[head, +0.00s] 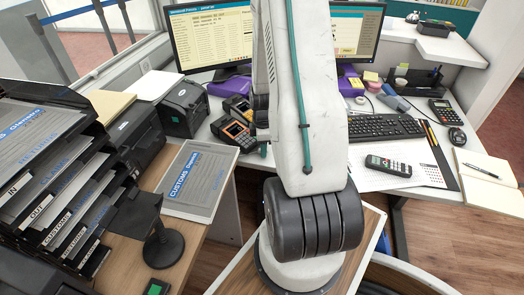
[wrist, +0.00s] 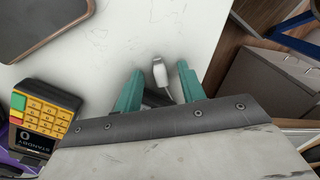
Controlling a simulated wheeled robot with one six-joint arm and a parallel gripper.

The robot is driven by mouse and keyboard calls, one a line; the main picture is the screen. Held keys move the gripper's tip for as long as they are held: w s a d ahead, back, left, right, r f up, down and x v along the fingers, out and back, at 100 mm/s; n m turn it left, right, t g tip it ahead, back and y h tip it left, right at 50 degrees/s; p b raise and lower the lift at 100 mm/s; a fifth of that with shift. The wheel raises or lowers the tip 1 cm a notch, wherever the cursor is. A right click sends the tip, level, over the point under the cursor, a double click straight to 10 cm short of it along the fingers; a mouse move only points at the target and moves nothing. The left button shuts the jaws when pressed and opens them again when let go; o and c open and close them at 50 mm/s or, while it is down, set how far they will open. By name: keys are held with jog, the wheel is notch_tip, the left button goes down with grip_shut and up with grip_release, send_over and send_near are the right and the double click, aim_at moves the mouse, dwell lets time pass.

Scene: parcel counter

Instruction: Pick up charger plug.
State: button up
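In the wrist view the charger plug (wrist: 159,73) is a small white piece at the white counter, near the counter's right edge. My gripper (wrist: 161,67) has two teal fingers, spread apart, one on each side of the plug in the picture. A gap shows between the plug and each finger, so it is not gripped. How far the fingertips are above the counter is hard to tell. In the head view my arm hides both the gripper and the plug.
In the wrist view a yellow-keyed handheld terminal (wrist: 47,117) lies at left and a dark-edged flat object (wrist: 45,22) at top left. The counter ends right of the plug, with a grey cabinet (wrist: 268,85) beyond. In the head view, monitors (head: 211,38) and a keyboard (head: 385,127) stand behind.

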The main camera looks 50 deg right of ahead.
jog(key=shift+c, duration=0.3)
jog(key=c, duration=0.8)
